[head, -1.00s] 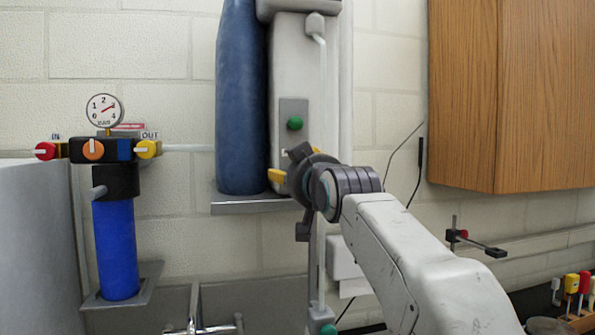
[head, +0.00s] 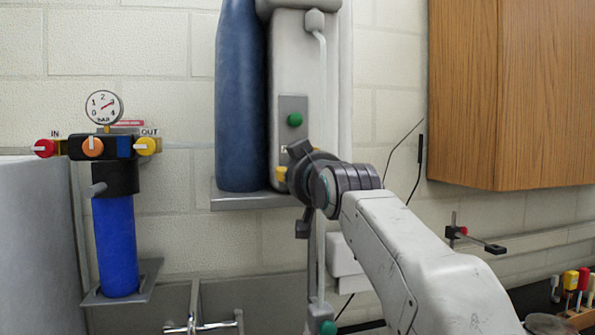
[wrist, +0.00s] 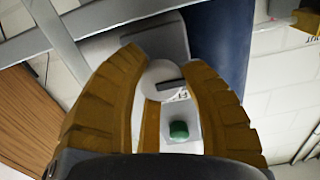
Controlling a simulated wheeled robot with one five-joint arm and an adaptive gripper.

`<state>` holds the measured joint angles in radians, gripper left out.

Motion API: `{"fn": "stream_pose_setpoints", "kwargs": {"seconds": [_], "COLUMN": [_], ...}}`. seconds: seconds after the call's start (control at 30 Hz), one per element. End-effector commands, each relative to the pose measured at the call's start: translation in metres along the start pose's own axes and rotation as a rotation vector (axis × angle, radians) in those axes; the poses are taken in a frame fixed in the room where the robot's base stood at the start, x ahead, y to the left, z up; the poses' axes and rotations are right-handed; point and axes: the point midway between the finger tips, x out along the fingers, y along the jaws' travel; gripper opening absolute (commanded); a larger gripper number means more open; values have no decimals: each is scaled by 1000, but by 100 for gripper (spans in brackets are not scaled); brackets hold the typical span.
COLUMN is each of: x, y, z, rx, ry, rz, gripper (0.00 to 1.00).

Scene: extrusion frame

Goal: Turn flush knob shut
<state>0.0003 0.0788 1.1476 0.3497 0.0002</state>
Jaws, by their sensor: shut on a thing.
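The flush knob (wrist: 160,74) is a pale round knob with a dark bar on it, seen in the wrist view between my yellow fingers. It sits on a grey plate (head: 293,105) that also carries a green button (head: 294,119). My gripper (wrist: 166,66) is shut on the knob, with one finger at each side. In the head view my gripper (head: 282,174) hides the knob; only a little of its yellow fingers shows. The bar's exact angle against the label is hard to read.
A tall blue cylinder (head: 240,100) stands on a shelf just left of the plate. A filter unit with a gauge (head: 104,107) and coloured knobs is further left. A wooden cabinet (head: 510,90) hangs at the right. A tap (head: 195,310) is below.

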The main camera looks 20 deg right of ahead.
Motion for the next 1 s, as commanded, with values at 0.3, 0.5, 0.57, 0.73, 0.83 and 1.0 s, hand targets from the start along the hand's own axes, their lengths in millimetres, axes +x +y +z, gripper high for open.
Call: {"fn": "stream_pose_setpoints", "kwargs": {"seconds": [0.3,0.5,0.57,0.73,0.83,1.0], "x": [-2,-2,-2,-2,-3,-3], "y": [0,0,0,1,1,2], "z": [-6,-7,-7,-7,-7,-6], "rx": [80,229,285,447,542,704], "ry": [15,19,19,20,21,20], "rz": [-1,-2,-2,-3,-3,-4], "gripper": [5,5,5,5,5,5]}}
